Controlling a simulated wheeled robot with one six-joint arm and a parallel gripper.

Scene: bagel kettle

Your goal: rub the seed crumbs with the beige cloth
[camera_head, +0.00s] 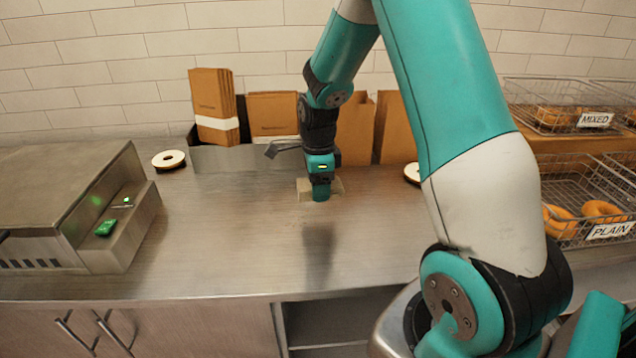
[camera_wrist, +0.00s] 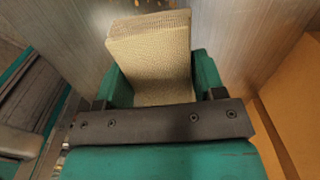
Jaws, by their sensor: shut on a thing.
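The beige cloth (camera_wrist: 150,50) is a folded, woven block held between the two green fingers of my gripper (camera_wrist: 160,80) in the wrist view. A small brownish patch, possibly seed crumbs (camera_wrist: 150,4), shows at the top edge of the wrist view, beyond the cloth. I cannot make out crumbs in the head view.
Brown paper bags (camera_head: 213,105) stand in a holder along the tiled wall behind my gripper. A tape roll (camera_head: 169,160) lies to the left, near a steel machine (camera_head: 75,205). Wire baskets of bagels (camera_head: 575,205) stand at right. The front middle counter (camera_head: 230,250) is clear.

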